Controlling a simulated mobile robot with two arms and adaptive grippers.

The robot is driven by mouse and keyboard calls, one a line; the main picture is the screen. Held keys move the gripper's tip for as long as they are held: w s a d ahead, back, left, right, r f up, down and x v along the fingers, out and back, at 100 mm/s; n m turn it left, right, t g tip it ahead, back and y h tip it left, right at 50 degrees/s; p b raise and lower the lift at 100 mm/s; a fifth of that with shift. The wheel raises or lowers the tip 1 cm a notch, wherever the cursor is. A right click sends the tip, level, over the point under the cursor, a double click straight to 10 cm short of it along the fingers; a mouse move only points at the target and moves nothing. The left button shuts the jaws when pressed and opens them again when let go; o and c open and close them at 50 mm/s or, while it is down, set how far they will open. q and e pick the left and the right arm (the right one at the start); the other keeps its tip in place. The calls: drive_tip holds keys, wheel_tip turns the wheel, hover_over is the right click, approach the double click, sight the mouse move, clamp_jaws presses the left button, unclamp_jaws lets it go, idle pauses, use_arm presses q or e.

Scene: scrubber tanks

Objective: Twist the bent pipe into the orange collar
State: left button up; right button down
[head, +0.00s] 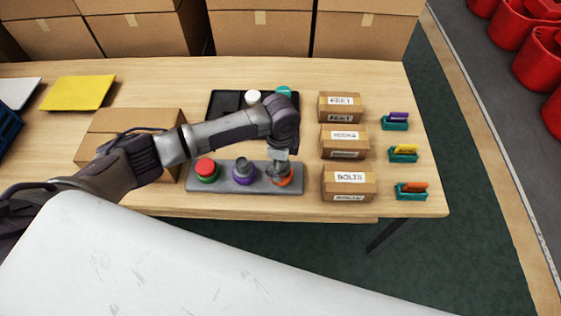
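A grey base (222,187) lies along the front of the wooden table and carries a row of collars. The orange collar (284,181) is at its right end. My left gripper (279,164) points down right over the orange collar. A grey piece, apparently the bent pipe (270,169), shows under the gripper at this collar. The gripper covers much of it, so I cannot tell how deep it sits or whether the fingers are closed on it. A purple collar (244,179) holds a grey upright part, and a green collar (208,177) has a red top. My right gripper is out of view.
A black tray (224,103) behind my arm holds a white part (253,97) and a teal part (283,91). Labelled cardboard boxes (348,181) and small teal holders (411,191) stand to the right. A brown box (120,121) stands left, partly behind my arm.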

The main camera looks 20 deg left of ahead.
use_arm(q)
drive_tip(key=shift+f, duration=0.25)
drive_tip(key=shift+f, duration=0.4)
idle(0.3)
drive_tip(key=shift+f, duration=0.35)
idle(0.9)
drive_tip(key=shift+p, duration=0.3)
drive_tip(key=shift+r+m, duration=0.1)
drive_tip(key=shift+m, duration=0.3)
drive_tip(key=shift+a+m, duration=0.1)
drive_tip(key=shift+m, duration=0.3)
drive_tip(key=shift+p, duration=0.35)
